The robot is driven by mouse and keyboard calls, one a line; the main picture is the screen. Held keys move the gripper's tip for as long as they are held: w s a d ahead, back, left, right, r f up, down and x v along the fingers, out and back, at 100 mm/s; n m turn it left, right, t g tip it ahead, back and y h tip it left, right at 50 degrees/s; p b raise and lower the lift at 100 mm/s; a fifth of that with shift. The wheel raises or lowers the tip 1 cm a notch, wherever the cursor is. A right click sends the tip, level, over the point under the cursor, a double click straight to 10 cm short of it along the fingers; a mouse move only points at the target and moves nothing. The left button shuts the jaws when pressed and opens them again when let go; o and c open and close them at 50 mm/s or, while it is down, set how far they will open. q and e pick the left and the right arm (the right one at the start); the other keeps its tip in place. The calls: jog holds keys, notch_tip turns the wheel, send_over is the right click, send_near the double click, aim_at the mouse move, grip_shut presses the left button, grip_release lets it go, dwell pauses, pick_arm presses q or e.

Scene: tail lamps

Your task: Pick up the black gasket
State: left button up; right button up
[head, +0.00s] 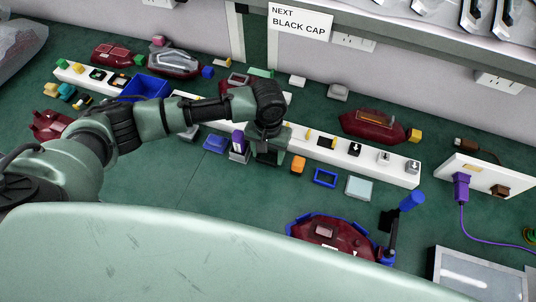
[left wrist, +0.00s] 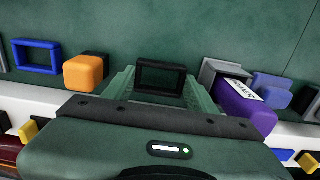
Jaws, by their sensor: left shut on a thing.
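The black gasket (left wrist: 161,77) is a small black rectangular frame, seen in the left wrist view between the two green fingers of my left gripper (left wrist: 160,92). The fingers are shut on it. In the head view my left gripper (head: 266,158) points down at the front edge of the long white rail, just over the green bench; I cannot clearly make out the gasket there. I cannot tell whether the gasket still touches the bench. My right gripper is not in view.
An orange block (head: 298,164) and a blue frame (head: 325,178) lie right of the gripper; a purple block (head: 238,142) stands close left. The white rail (head: 285,132) runs behind with small parts on it. A red lamp (head: 333,238) sits in front. A sign reads "NEXT BLACK CAP".

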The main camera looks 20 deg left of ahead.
pick_arm(q)
notch_tip(320, 180, up, 19)
jog(key=shift+f, duration=0.1)
jog(key=o, duration=0.5)
jog(key=c, duration=0.5)
jog(key=shift+o, duration=0.2)
